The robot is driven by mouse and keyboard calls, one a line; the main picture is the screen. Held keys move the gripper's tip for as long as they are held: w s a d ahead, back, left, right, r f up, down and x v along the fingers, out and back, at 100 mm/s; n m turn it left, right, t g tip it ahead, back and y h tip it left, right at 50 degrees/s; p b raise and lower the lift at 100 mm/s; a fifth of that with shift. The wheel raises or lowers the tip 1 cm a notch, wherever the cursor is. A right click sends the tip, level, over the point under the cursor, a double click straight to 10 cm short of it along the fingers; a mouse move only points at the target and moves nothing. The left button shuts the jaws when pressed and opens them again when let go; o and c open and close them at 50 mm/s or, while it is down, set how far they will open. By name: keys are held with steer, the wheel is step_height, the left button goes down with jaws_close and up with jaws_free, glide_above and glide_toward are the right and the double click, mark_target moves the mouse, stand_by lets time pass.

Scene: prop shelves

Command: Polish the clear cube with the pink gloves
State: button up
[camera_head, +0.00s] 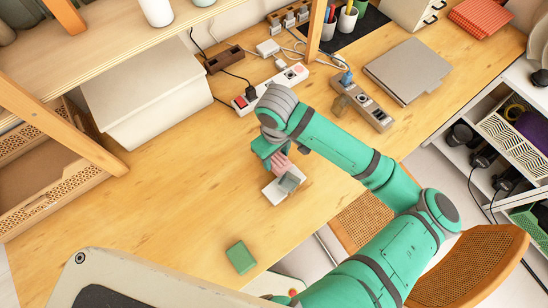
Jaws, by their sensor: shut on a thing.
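My gripper (277,156) points down over the wooden desk and is shut on the pink gloves (280,165). The gloves hang just below the fingers. The clear cube (290,182), greyish and see-through, sits right below and beside the gloves, on or against a small white block or stand (273,194). The gloves look close to the cube's upper left side, but I cannot tell whether they touch. My wrist hides part of the fingers.
A green block (241,258) lies near the front desk edge. Power strips (270,86) (362,102), a closed laptop (407,71) and a white box (146,92) stand farther back. A woven chair (470,265) is at the right. The desk left of my gripper is clear.

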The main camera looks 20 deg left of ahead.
steer(key=shift+w+d, duration=0.1)
steer(key=shift+w, duration=0.2)
steer(key=shift+s+a, duration=0.25)
steer(key=shift+s, duration=0.95)
steer(key=shift+w, duration=0.1)
steer(key=shift+w+d, duration=0.2)
steer(key=shift+w, duration=0.3)
steer(key=shift+w+d, duration=0.2)
steer(key=shift+w, duration=0.3)
steer(key=shift+w+a, duration=0.5)
steer(key=shift+a, duration=0.25)
steer(key=shift+w+a, duration=0.45)
steer(key=shift+a, duration=0.3)
steer(key=shift+r, duration=0.1)
